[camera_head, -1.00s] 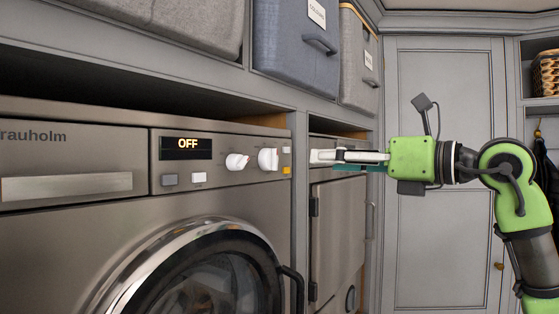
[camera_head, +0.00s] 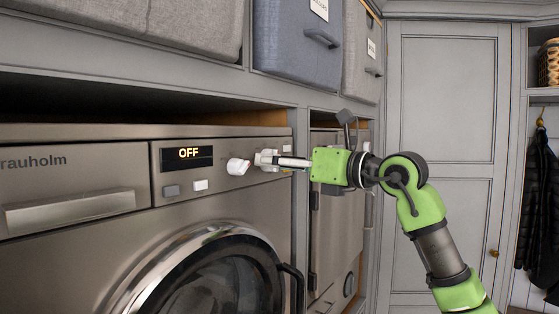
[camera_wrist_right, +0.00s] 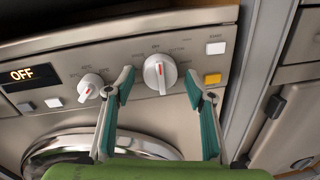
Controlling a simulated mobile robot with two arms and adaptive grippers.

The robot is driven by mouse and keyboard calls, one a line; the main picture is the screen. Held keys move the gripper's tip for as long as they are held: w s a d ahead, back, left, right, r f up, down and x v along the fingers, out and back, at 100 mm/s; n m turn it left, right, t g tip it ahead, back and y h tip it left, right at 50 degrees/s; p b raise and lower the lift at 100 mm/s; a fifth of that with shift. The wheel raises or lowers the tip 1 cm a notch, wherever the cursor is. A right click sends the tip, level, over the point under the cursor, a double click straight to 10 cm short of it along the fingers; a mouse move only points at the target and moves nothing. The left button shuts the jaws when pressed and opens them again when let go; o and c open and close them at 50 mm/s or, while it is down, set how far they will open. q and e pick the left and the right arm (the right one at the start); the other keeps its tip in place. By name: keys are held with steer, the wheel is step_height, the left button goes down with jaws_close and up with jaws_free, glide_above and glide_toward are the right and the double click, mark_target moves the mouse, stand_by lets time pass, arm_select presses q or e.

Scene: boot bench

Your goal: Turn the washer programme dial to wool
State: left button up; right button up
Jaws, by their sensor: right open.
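The washer (camera_head: 120,215) has two white dials on its panel. The larger right dial (camera_wrist_right: 160,73) has a red mark near its top; the labels around it are too small to read. The smaller left dial (camera_head: 238,167) also shows in the right wrist view (camera_wrist_right: 90,86). My right gripper (camera_head: 268,160) is open at the right dial. In the right wrist view its fingers (camera_wrist_right: 158,88) stand to either side of that dial, with gaps visible. In the head view the gripper hides most of that dial. My left gripper is not in view.
The display (camera_head: 187,156) reads OFF. A white button (camera_wrist_right: 215,48) and a yellow button (camera_wrist_right: 212,79) sit right of the larger dial. The door handle (camera_head: 293,285) sticks out below. A shelf with fabric bins (camera_head: 297,50) is above.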

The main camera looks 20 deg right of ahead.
steer(key=c, duration=1.1)
steer(key=shift+m, duration=0.3)
steer(key=m, duration=0.7)
steer(key=m+g, duration=0.1)
steer(key=m, duration=0.6)
steer(key=m+y, duration=0.1)
steer(key=m, duration=0.6)
steer(key=shift+d+r+m+g, duration=0.15)
steer(key=shift+r+m+g, duration=0.25)
steer(key=o, duration=1.1)
steer(key=shift+w+f, duration=0.1)
